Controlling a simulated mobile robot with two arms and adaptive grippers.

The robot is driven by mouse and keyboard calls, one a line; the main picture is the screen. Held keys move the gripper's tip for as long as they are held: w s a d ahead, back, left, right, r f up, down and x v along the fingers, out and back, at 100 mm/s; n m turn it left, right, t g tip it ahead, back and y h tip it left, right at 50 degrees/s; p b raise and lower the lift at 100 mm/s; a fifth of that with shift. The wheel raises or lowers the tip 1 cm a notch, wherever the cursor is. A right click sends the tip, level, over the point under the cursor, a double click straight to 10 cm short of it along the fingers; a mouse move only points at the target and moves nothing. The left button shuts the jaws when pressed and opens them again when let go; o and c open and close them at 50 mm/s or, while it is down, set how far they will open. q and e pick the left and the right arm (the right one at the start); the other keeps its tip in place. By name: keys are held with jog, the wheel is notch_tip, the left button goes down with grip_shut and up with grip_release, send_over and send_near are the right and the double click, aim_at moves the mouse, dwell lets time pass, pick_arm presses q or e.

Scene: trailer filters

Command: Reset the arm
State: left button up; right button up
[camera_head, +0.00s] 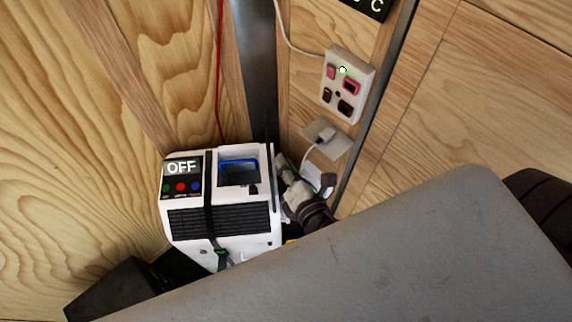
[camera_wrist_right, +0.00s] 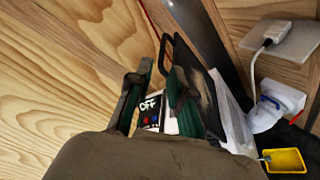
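A white box-shaped device (camera_head: 220,247) stands in the corner in the head view. Its small panel (camera_head: 182,168) reads OFF above coloured buttons. A blue-rimmed opening (camera_head: 239,170) is in its top, and a black strap runs down its front. My right gripper (camera_head: 282,163) is close beside the device's right side, partly hidden behind it. In the right wrist view the two fingers of my right gripper (camera_wrist_right: 155,88) stand apart, with the OFF panel (camera_wrist_right: 150,104) showing in the gap beyond them. I see nothing held between them. My left gripper is not in view.
A wall box (camera_head: 348,80) with switches and a green light hangs above a plugged-in wall socket (camera_head: 327,138). A red cable (camera_head: 219,75) hangs down behind the device. A yellow tray (camera_wrist_right: 286,160) lies at lower right in the wrist view. Wooden walls close the corner.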

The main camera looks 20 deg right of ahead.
jog(key=shift+s, duration=0.1)
dwell(0.5)
jog(key=s+d+f+m+g+h, duration=0.35)
jog(key=d+m+g, duration=0.4)
jog(key=m, duration=0.75)
jog(key=s+a+f+m+g+y, duration=0.2)
jog(key=s+m+g+y, duration=0.25)
jog(key=s+m, duration=0.45)
notch_tip(320, 180, down, 27)
jog(key=s+n+g+h+b, duration=0.1)
jog(key=n+b, duration=0.1)
jog(key=b, duration=0.2)
jog(key=s+d+f+g+b, duration=0.1)
jog(key=s+d+f+b, duration=0.2)
jog(key=s+f, duration=1.5)
notch_tip(320, 180, down, 4)
jog(key=shift+f+g, duration=0.1)
jog(key=shift+g, duration=0.2)
